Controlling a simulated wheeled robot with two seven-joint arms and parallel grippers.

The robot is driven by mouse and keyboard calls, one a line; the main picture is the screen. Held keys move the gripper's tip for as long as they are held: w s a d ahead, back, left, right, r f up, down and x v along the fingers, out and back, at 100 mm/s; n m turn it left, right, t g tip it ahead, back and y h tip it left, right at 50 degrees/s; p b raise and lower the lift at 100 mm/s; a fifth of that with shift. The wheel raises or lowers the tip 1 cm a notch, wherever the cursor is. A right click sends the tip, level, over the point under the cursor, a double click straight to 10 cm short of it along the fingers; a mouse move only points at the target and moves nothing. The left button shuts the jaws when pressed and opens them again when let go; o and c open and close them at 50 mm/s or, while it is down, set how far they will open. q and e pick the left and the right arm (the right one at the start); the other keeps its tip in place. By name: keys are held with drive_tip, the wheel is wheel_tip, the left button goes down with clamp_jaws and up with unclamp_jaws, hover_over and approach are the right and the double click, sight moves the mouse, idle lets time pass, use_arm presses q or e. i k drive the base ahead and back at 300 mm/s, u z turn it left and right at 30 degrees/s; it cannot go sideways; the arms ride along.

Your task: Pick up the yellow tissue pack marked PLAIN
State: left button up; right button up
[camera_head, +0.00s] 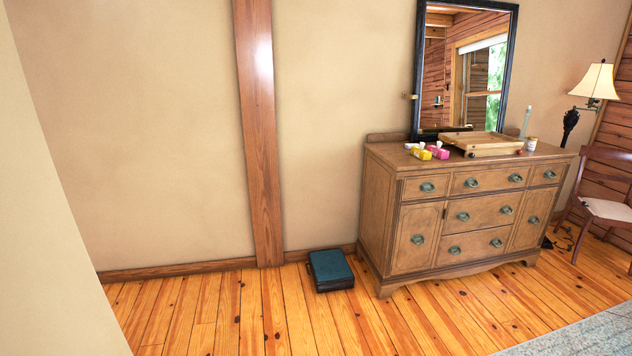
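A small yellow pack (420,154) with a white tuft on top sits near the front left of the wooden dresser's top (390,155). A pink pack (439,152) with a white tuft stands just to its right. A small pale item (409,146) lies behind the yellow pack. Any marking on the packs is too small to read. Neither of my grippers shows in the head view.
A wooden tray (484,151), a jar (531,144) and a pale bottle (525,121) stand on the dresser beside a mirror (468,110). A teal-topped case (330,269) lies on the floor left of the dresser. Floorboards (235,315) in front are clear. A chair (606,208) stands right.

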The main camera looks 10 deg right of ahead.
sight(419, 151)
drive_tip(key=i, duration=1.85)
drive_tip(key=z, duration=1.3)
